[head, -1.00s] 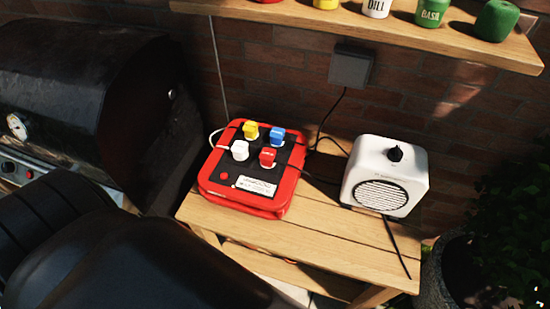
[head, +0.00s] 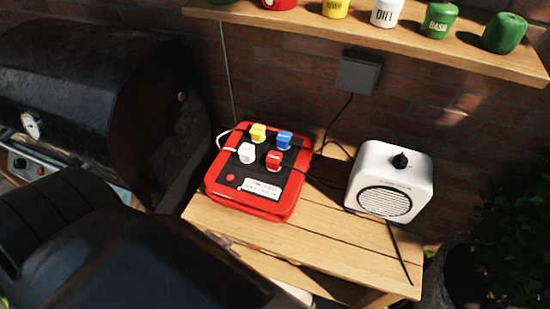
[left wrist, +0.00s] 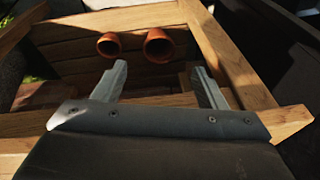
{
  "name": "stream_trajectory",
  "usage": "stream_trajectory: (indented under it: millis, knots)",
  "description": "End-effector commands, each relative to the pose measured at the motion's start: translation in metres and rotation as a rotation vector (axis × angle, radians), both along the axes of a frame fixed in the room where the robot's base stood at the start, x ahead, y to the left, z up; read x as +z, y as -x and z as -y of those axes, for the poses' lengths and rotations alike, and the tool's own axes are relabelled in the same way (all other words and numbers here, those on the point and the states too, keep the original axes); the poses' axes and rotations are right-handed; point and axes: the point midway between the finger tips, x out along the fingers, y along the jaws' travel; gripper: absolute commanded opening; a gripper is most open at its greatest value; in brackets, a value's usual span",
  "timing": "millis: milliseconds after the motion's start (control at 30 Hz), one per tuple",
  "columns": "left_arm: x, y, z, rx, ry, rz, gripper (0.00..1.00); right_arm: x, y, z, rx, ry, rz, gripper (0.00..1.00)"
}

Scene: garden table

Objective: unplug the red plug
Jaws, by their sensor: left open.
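The red plug (head: 273,160) sits in the front right socket of a red power box (head: 250,205) on the wooden table. A white plug (head: 247,153) is to its left, a yellow plug (head: 258,132) and a blue plug (head: 284,140) are behind. My left gripper (left wrist: 160,80) is open and empty in the left wrist view, facing the wooden frame below the tabletop. In the head view my dark left arm covers the lower left, and its fingers are hidden. My right gripper is in neither view.
A white speaker-like box (head: 392,182) with a black knob stands right of the power box. A black grill (head: 80,100) is at left, a shelf with pots (head: 400,38) above. Terracotta pots (left wrist: 158,45) lie under the table. Bare tabletop (head: 315,235) lies in front.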

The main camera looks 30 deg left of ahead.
Motion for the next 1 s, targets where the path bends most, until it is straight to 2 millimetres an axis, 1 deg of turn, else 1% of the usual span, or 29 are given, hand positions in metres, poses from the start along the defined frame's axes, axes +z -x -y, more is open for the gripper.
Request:
stream_trajectory:
  millis: [33,100,400,467,500,533,600,767,967,1000]
  knots:
    - [0.022,-0.006,0.000,-0.001,-0.003,0.015,0.65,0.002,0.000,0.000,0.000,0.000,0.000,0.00]
    - [0.046,-0.010,0.002,-0.002,-0.005,0.023,0.65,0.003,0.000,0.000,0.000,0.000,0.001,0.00]
    - [0.122,-0.019,0.007,-0.005,-0.007,0.049,0.65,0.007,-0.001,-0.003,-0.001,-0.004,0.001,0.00]
    - [0.139,-0.023,0.008,-0.006,-0.005,0.052,0.65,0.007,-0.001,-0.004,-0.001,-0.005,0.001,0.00]
    - [0.149,-0.028,0.010,-0.007,-0.001,0.054,0.65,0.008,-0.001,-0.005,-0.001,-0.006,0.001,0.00]
    - [0.155,-0.032,0.010,-0.005,0.004,0.051,0.65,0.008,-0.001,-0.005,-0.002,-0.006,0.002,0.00]
    - [0.162,-0.046,0.012,-0.004,0.018,0.039,0.65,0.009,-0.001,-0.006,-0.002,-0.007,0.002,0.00]
    - [0.163,-0.077,0.012,0.005,0.043,0.004,0.65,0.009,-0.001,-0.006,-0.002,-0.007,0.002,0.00]
    - [0.165,-0.125,0.009,0.027,0.070,-0.044,0.65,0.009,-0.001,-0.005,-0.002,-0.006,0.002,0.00]
    - [0.167,-0.137,0.008,0.032,0.077,-0.056,0.65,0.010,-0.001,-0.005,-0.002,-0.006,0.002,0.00]
